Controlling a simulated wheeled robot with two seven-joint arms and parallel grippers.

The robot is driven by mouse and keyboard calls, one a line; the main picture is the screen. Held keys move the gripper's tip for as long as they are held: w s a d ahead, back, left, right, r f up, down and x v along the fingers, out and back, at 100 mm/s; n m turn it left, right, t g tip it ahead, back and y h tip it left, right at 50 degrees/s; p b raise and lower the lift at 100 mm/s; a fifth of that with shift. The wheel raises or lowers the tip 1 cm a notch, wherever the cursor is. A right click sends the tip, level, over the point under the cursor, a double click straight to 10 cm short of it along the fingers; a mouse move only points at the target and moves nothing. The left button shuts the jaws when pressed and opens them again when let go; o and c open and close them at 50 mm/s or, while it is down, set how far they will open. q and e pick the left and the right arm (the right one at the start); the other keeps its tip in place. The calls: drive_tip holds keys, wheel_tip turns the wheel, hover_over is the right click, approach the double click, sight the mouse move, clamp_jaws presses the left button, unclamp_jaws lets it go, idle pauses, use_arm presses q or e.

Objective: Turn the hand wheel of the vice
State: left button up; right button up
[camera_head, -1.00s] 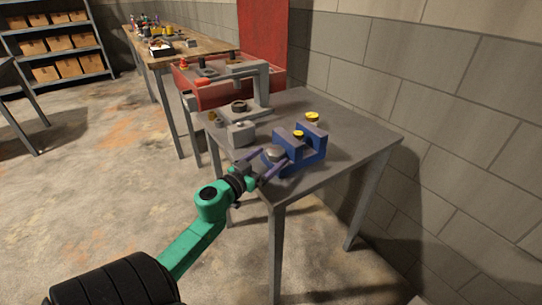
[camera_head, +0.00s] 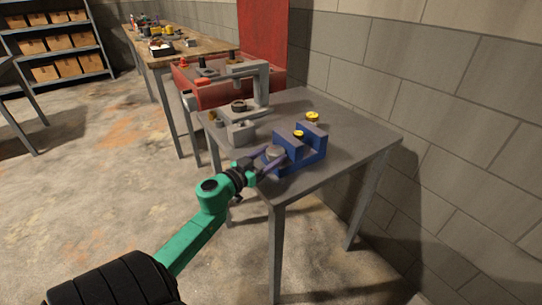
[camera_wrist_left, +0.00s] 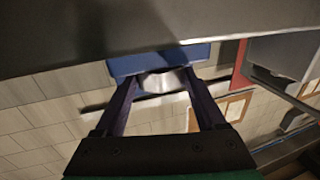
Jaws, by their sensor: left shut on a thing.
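The blue vice (camera_head: 306,150) stands on the grey table near its front left edge. Its grey hand wheel (camera_head: 273,153) is on the side facing my left arm. My left gripper (camera_head: 268,162) reaches the hand wheel and is shut on it. In the left wrist view the two purple fingers (camera_wrist_left: 160,84) are on either side of the grey wheel (camera_wrist_left: 163,82), with the blue vice (camera_wrist_left: 150,62) just beyond. The fingers cover part of the wheel's rim. My right gripper is not in view.
A grey press-like machine (camera_head: 241,132) stands just left of the vice on the same table (camera_head: 350,140). A yellow-topped item (camera_head: 312,117) is behind the vice. A red cart (camera_head: 215,95) and a wooden bench (camera_head: 196,46) are farther back. The table's right part is clear.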

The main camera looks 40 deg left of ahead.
use_arm(q)
drive_tip(key=m+h, duration=0.2)
drive_tip(key=h, duration=0.1)
drive_tip(key=shift+a, duration=0.2)
drive_tip(key=h, duration=0.1)
drive_tip(key=m+g+h, duration=0.1)
drive_tip(key=shift+w+a+m+h, duration=0.1)
drive_tip(key=shift+a+m+h, duration=0.1)
drive_tip(key=shift+m+h, duration=0.1)
drive_tip(key=m+h+b, duration=0.1)
drive_tip(key=m+g+h, duration=0.1)
drive_tip(key=shift+w+a+f+h+b, duration=0.1)
drive_tip(key=shift+a+f+h+b, duration=0.15)
drive_tip(key=shift+h+b, duration=0.15)
drive_tip(key=shift+r+m+g+h+b, duration=0.15)
drive_tip(key=shift+m+g+h+b, duration=0.65)
drive_tip(key=shift+h+b, duration=0.1)
drive_tip(key=o, duration=1.3)
drive_tip(key=v, duration=1.2)
drive_tip(key=shift+a+p, duration=0.1)
drive_tip(key=shift+p, duration=0.25)
drive_tip(key=shift+w, duration=0.1)
